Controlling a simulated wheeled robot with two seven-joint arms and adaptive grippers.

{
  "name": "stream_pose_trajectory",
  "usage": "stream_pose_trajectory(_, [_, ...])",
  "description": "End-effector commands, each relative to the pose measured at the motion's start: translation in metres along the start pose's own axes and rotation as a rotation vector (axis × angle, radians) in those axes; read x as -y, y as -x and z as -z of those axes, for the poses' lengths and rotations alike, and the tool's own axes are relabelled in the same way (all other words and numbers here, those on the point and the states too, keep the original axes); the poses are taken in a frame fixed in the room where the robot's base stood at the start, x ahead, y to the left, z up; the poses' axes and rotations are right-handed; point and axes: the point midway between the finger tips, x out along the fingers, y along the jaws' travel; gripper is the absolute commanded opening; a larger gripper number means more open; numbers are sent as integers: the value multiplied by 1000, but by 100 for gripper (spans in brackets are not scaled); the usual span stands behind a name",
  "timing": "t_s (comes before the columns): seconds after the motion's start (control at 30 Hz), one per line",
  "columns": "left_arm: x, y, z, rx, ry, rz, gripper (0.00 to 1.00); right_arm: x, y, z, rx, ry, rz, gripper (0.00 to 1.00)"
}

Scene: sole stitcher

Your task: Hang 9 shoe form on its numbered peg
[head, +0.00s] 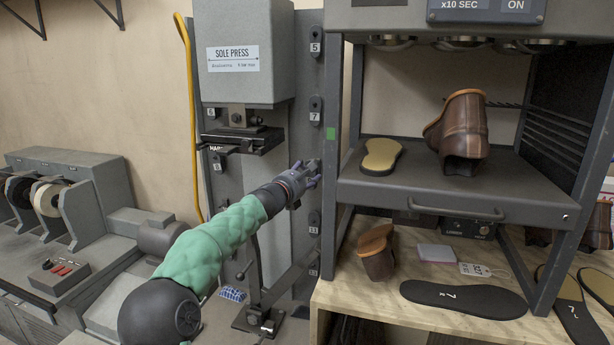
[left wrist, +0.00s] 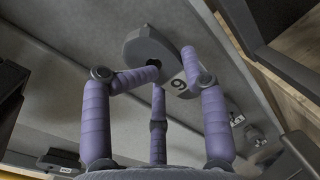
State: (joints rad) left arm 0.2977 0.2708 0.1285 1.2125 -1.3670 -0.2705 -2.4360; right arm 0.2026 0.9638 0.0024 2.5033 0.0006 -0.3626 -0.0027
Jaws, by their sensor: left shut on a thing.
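My left gripper (head: 310,173) reaches from the left to the numbered peg column right of the sole press, between pegs 7 (head: 315,104) and 11 (head: 314,218). In the left wrist view its purple fingers (left wrist: 160,82) are closed in around a grey rounded piece (left wrist: 150,42) with a dark opening. The fingers hide much of this spot, so I cannot tell how much of the grey piece is the shoe form and how much is the peg, or whether the form is on the peg. My right gripper is not in view.
The sole press (head: 245,55) stands left of the peg column. The dark frame post (head: 332,170) of the shelf machine stands close on the right. Its shelf (head: 400,195) holds a brown boot (head: 460,130) and a tan sole (head: 381,156). Peg 5 (head: 315,33) is higher up.

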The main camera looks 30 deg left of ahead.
Motion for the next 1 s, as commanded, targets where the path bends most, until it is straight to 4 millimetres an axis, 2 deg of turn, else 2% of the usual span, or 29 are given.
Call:
stream_pose_trajectory(0.6, [-4, -12, -2, 4, -1, -1, 0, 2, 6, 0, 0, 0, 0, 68])
stream_pose_trajectory(1.0, [-4, -12, -1, 4, -1, -1, 0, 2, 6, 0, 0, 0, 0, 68])
